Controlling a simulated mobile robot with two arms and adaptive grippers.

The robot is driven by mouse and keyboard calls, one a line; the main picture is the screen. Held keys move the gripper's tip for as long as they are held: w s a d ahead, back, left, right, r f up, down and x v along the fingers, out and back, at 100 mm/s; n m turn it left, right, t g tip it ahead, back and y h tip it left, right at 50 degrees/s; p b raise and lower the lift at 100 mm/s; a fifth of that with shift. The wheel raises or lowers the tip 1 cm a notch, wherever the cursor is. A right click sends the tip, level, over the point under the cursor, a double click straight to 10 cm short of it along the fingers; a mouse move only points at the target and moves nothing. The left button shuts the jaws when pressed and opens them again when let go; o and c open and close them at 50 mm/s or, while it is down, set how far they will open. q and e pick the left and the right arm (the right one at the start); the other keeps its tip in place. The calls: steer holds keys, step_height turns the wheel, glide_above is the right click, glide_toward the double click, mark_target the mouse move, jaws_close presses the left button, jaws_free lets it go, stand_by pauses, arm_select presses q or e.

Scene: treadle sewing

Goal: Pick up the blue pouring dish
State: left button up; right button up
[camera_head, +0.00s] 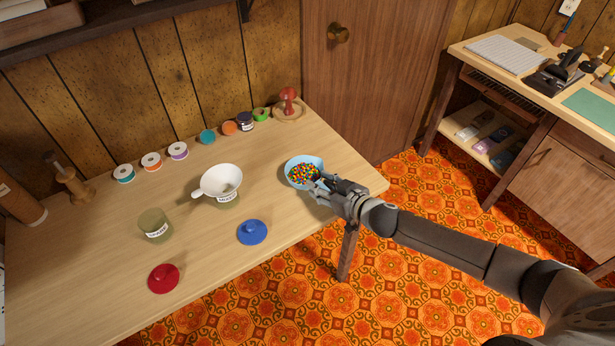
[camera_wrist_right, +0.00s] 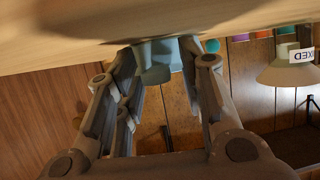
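The light blue pouring dish (camera_head: 302,159) stands near the table's right end in the head view, filled with multicoloured beads (camera_head: 303,174). My right gripper (camera_head: 322,186) is at its front right side, low over the tabletop. In the right wrist view, which looks upside down, the dish (camera_wrist_right: 155,62) shows with a narrower blue part between the spread fingers of the gripper (camera_wrist_right: 158,55). The fingers look open around that part; whether either touches it is unclear. My left gripper is not in view.
A white pouring dish (camera_head: 222,180) sits on a labelled jar left of the blue dish. A labelled jar (camera_head: 154,224), a blue lid (camera_head: 252,232) and a red lid (camera_head: 163,278) stand nearby. Several spools and small pots line the back. The table's front right edge is close.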

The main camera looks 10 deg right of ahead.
jaws_close()
